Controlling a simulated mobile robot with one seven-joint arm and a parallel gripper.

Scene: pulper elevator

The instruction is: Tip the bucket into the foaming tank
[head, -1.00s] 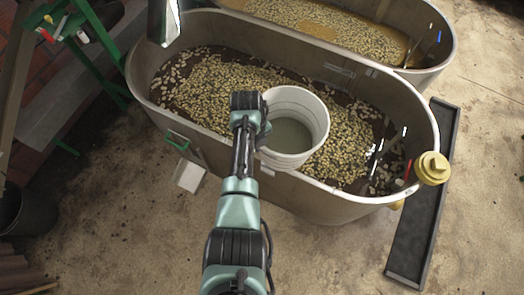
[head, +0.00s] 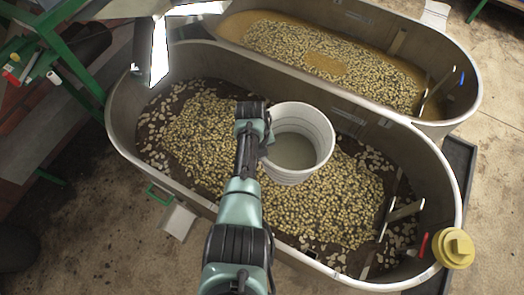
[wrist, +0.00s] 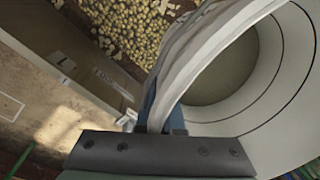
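A white bucket (head: 300,119) with greyish contents hangs upright, or nearly so, above the near tank (head: 150,85). It also fills the right of the wrist view (wrist: 265,120). My gripper (head: 266,132) is shut on the bucket's left rim; in the wrist view the rim runs between the fingers (wrist: 160,122). The near tank holds pale beans in dark liquid. Behind it, the far tank (head: 462,75) holds beans in tan, frothy-looking liquid, with a bare tan patch near the middle. I cannot tell for sure which tank is foaming.
A shiny metal chute (head: 160,50) hangs over the tanks' left ends. A green frame (head: 75,75) stands at the left. A dark channel (head: 457,165) runs along the right.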

